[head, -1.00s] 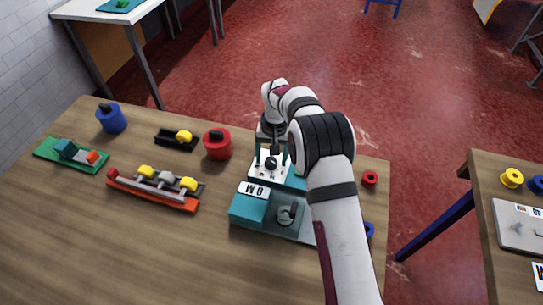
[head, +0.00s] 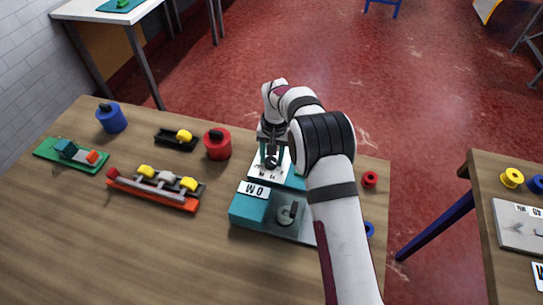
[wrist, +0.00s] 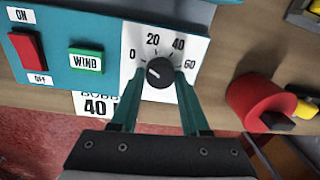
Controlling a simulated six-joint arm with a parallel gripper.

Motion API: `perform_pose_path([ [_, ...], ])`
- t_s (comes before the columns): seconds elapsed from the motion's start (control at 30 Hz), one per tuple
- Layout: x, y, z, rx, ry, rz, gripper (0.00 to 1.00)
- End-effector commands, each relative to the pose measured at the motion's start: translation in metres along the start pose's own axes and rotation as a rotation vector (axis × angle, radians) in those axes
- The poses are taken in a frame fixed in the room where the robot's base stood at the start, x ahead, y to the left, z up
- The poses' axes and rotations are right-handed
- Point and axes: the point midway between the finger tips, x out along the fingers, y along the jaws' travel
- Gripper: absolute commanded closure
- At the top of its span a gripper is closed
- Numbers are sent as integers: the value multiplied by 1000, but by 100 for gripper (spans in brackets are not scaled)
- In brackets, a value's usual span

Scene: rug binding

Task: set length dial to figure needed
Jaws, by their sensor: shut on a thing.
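The length dial (wrist: 160,72) is a dark round knob on a white plate marked 0, 20, 40 and 60. A pale mark on the knob lies on its left side, roughly towards the 0. The dial belongs to the teal machine (head: 248,207) on the table. My gripper (wrist: 159,82) is shut on the dial, one finger on each side. In the head view, my gripper (head: 270,163) hides most of the knob. In the wrist view, a card (wrist: 94,105) beside the plate reads 40, with its upper word partly cut off.
The machine's panel has a red switch (wrist: 27,50) between ON and OFF and a green WIND button (wrist: 86,62). A red spool (head: 217,146) stands left of the machine. An orange rack (head: 152,192) and a blue spool (head: 111,119) are farther left. The front left tabletop is clear.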

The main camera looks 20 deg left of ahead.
Motion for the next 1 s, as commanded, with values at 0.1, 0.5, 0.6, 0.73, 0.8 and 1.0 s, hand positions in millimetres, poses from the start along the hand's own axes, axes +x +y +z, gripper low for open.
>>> perform_pose_path([
  [0.1, 0, 0, 0, 81, 4, 0, 100],
  [0.5, 0, 0, 1, 452, 24, 0, 100],
  [0.6, 0, 0, 1, 547, 30, 0, 100],
  [0.73, -1, 0, 1, 670, 37, 0, 100],
  [0.8, 0, 0, 2, 736, 40, 0, 100],
  [1.0, 0, 0, 2, 926, 50, 0, 100],
])
